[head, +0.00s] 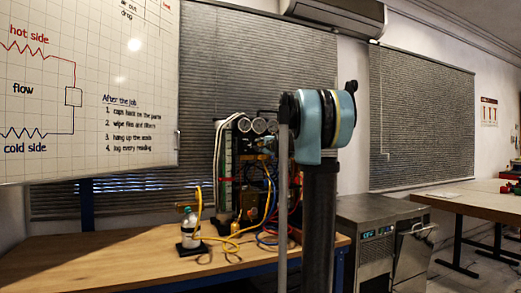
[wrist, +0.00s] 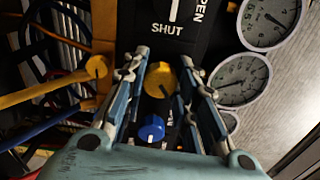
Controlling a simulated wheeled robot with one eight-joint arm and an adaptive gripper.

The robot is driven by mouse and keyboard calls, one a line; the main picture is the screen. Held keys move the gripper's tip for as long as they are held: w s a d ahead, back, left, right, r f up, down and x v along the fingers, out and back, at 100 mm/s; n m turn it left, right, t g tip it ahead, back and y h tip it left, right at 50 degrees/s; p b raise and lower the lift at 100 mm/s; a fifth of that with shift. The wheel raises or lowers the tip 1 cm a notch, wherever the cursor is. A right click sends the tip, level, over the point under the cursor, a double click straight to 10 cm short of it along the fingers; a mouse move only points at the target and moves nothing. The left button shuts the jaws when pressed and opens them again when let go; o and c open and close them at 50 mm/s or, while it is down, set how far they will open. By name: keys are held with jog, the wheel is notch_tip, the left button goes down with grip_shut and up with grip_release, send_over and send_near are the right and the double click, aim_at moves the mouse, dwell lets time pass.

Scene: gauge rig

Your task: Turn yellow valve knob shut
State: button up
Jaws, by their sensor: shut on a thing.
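The yellow valve knob (wrist: 160,80) is in the middle of the wrist view, on the dark rig panel, with a dark mark on its face. A black label plate (wrist: 168,28) above it reads SHUT, with OPEN at its right side and a white bar. My gripper (wrist: 163,63) has one finger on each side of the yellow knob and is shut on it. A blue knob (wrist: 152,128) sits just below, between the fingers. In the head view my arm covers part of the gauge rig (head: 226,165), and I cannot make out the gripper or the knob there.
Round gauges (wrist: 240,80) stand close to the right finger. A yellow hose (wrist: 45,90) and a blue hose (wrist: 48,130) run at the left. In the head view, a white bottle (head: 189,225) stands on the wooden bench (head: 120,262), whose left part is clear. A metal cabinet (head: 375,250) stands at right.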

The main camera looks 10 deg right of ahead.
jog(key=shift+s+f+m, duration=0.1)
jog(key=shift+m, duration=4.1)
jog(key=o, duration=1.1)
jog(key=v, duration=1.1)
jog(key=shift+s+d, duration=0.15)
jog(key=shift+s, duration=0.15)
